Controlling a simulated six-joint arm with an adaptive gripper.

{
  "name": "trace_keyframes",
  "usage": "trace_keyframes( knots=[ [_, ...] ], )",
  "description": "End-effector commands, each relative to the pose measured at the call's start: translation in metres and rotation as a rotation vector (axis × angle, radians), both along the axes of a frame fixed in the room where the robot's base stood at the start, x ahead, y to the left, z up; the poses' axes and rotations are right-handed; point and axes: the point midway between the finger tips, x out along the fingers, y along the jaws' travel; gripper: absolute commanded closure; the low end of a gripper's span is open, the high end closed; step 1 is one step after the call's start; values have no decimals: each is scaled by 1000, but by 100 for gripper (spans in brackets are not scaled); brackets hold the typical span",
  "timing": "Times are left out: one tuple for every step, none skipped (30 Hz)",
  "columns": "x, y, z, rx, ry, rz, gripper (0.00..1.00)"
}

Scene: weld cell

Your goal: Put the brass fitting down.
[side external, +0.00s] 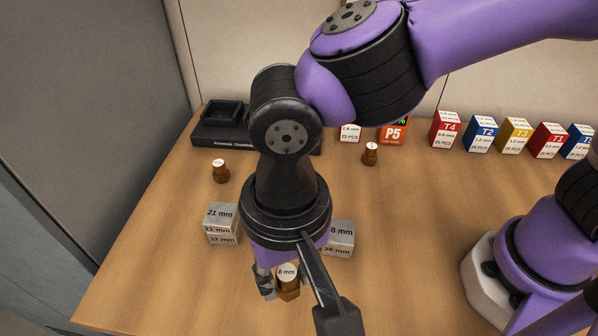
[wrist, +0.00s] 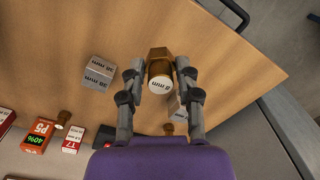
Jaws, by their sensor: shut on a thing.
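The brass fitting (side external: 288,285), with a white top marked 8 mm, is between the fingers of my gripper (side external: 284,281) near the front of the table, low in the side view. In the wrist view the fitting (wrist: 160,78) sits upper centre, with one finger of my gripper (wrist: 160,68) on each side. The gripper is shut on it.
Two other brass fittings stand further back, left (side external: 221,172) and right (side external: 370,154). A black tray (side external: 221,115) and coloured boxes (side external: 482,134) line the back. The front left table is clear.

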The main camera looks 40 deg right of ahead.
Motion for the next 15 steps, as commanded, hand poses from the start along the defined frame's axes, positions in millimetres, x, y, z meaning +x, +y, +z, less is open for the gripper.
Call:
trace_keyframes(
  knots=[
    [4, -4, 7, 3, -2, -24, 100],
    [7, -7, 9, 3, -2, -47, 100],
    [12, -14, 13, 1, -1, -86, 100],
    [17, -21, 15, 1, -1, -126, 100],
    [22, -29, 16, 0, -1, -172, 100],
    [30, -42, 18, 1, 0, -246, 100],
    [37, -53, 19, 0, -1, -311, 100],
    [43, -65, 20, 0, 0, -381, 100],
    [51, -84, 22, 0, 0, -484, 100],
    [56, -98, 23, 0, 0, -566, 100],
    [60, -113, 24, 0, 0, -650, 100],
    [65, -134, 25, 0, 0, -763, 100],
    [67, -149, 25, 1, 0, -848, 100],
    [69, -164, 26, 1, 0, -932, 100],
    [69, -182, 26, 1, 0, -1042, 100]
  ],
)
